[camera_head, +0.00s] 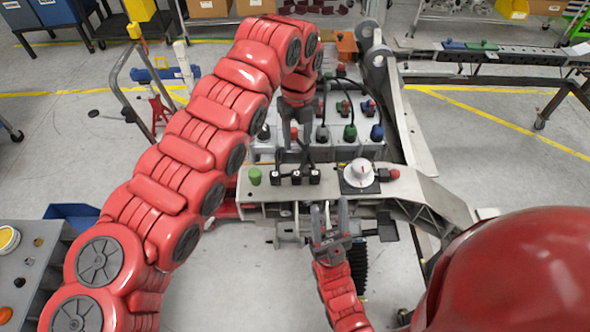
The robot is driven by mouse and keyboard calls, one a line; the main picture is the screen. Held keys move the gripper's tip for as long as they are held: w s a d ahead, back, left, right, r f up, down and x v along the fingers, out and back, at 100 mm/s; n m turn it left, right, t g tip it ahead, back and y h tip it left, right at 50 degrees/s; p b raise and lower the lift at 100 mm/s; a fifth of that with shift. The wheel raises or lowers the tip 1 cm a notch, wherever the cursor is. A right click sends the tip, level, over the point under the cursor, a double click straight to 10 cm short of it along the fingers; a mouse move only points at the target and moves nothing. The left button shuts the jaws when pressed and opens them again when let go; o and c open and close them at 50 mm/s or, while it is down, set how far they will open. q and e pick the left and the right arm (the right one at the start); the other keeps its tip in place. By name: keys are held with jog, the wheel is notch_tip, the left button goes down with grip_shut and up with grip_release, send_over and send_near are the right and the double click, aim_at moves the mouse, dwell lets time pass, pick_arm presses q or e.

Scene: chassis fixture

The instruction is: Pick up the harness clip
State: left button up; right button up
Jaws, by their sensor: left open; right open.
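Several small black clips (297,178) stand in a row on the light front beam (335,194) of the chassis fixture. They look like harness clips, but I cannot tell which one the task means. Thin black cables rise behind them. My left gripper (296,135) hangs fingers down above and behind the clips, in front of the grey connector panel. It is open and appears apart from the clips. My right gripper (329,212) is open and empty, fingers pointing toward the beam's front edge, below and right of the clips.
A green cylinder (255,177) stands left of the clips. A white dial (359,173) on a black plate and a red knob (394,174) stand to their right. Coloured connectors (350,132) fill the panel behind. A grey side rail (405,125) bounds the right.

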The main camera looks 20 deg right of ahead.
pick_arm(q)
jog(key=p, duration=0.3)
send_over(297, 173)
notch_tip(297, 173, down, 8)
jog(key=shift+w+d+f, duration=0.1)
jog(key=shift+w, duration=0.05)
jog(key=shift+f+p, duration=0.3)
jog(key=shift+f, duration=0.1)
jog(key=f, duration=0.1)
jog(key=f+p, duration=0.1)
jog(key=f, duration=0.2)
jog(key=shift+s+p, duration=0.25)
jog(key=shift+p, duration=0.15)
jog(key=shift+w+f, duration=0.1)
jog(key=shift+f, duration=0.35)
grip_shut()
